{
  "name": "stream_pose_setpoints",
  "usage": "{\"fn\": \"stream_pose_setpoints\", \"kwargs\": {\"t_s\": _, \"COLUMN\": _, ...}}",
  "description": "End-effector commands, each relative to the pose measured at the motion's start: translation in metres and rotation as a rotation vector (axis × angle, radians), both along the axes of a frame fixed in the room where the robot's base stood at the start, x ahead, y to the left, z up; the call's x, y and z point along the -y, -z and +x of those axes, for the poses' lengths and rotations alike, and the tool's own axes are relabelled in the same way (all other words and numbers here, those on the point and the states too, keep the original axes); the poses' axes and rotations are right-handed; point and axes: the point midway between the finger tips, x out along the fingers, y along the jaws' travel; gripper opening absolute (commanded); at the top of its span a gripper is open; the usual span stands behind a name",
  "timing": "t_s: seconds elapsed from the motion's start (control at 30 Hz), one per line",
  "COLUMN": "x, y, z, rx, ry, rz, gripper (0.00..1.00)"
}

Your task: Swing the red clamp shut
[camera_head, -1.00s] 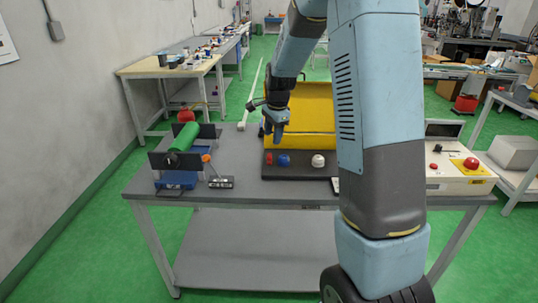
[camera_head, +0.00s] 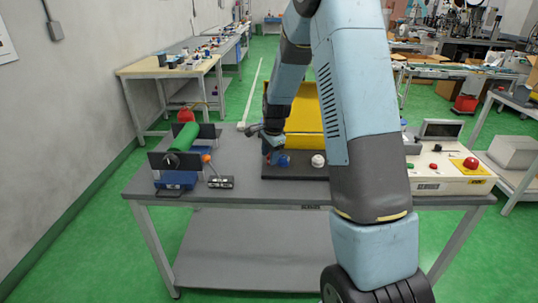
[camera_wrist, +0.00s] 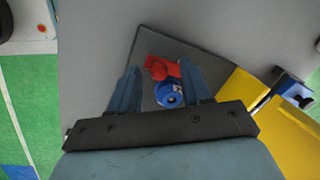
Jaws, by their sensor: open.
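A red piece (camera_wrist: 163,68), which I take to be the red clamp, sits on a dark plate beside a round blue piece (camera_wrist: 170,94) in the wrist view. In the head view the red piece (camera_head: 267,159) shows only in part, left of the blue one (camera_head: 283,160). My gripper (camera_wrist: 160,76) is open. Its fingers stand apart on either side of the red and blue pieces in the wrist view. In the head view my gripper (camera_head: 275,147) is low over the plate's left end. I cannot tell whether it touches anything.
A white knob (camera_head: 318,160) stands on the plate to the right. A yellow tray (camera_head: 306,115) rises behind. A fixture with a green cylinder (camera_head: 185,137) stands at the table's left. A control box with a red button (camera_head: 471,163) is at the right.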

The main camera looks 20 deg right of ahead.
Motion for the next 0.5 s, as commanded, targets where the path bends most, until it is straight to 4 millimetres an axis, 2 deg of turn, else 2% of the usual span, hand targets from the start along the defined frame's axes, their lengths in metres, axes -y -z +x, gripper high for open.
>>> {"fn": "stream_pose_setpoints", "kwargs": {"t_s": 0.07, "x": -0.0002, "y": -0.0001, "z": 0.0000, "rx": 0.000, "ry": 0.000, "rz": 0.000, "gripper": 0.43}}
{"fn": "stream_pose_setpoints", "kwargs": {"t_s": 0.5, "x": -0.0007, "y": -0.0004, "z": 0.0003, "rx": 0.001, "ry": -0.001, "rz": 0.000, "gripper": 0.01}}
